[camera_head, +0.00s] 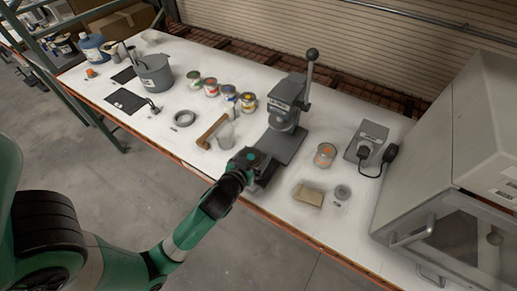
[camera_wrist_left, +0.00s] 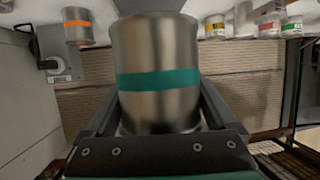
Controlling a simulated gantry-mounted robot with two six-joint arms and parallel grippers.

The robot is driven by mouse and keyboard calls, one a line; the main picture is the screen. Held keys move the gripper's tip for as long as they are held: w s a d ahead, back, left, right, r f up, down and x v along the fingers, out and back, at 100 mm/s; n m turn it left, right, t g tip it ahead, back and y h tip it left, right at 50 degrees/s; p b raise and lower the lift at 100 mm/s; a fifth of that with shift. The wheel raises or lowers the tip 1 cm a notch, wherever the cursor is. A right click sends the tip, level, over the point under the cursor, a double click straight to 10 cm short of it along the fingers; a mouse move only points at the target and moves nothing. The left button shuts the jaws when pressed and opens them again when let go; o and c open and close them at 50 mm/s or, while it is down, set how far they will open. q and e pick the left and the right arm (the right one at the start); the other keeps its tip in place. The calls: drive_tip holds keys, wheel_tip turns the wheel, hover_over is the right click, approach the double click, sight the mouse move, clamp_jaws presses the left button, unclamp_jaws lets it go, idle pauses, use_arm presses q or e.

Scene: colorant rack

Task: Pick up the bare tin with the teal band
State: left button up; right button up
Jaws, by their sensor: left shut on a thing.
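The bare metal tin with the teal band (camera_wrist_left: 157,55) fills the middle of the left wrist view, between the two fingers. My left gripper (camera_wrist_left: 156,112) is shut on its sides. In the head view, my left gripper (camera_head: 258,168) is over the front part of the table, just in front of the lever press. The tin cannot be made out clearly there, and whether it touches the table cannot be told. My right gripper is in neither view.
The lever press (camera_head: 290,103) stands close behind my left gripper. A clear beaker (camera_head: 226,134) and wooden-handled tool (camera_head: 211,131) lie left of it. An orange-marked tin (camera_head: 325,154), tan block (camera_head: 309,195) and grey cabinet (camera_head: 415,195) are to the right. Several banded tins (camera_head: 229,92) stand behind.

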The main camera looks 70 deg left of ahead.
use_arm(q)
drive_tip(key=shift+p+v, duration=1.75)
drive_tip(key=shift+v, duration=1.45)
drive_tip(key=shift+w+d+r, duration=0.1)
drive_tip(key=shift+w+r, duration=0.05)
drive_tip(key=shift+w+d, duration=0.1)
drive_tip(key=shift+d, duration=0.05)
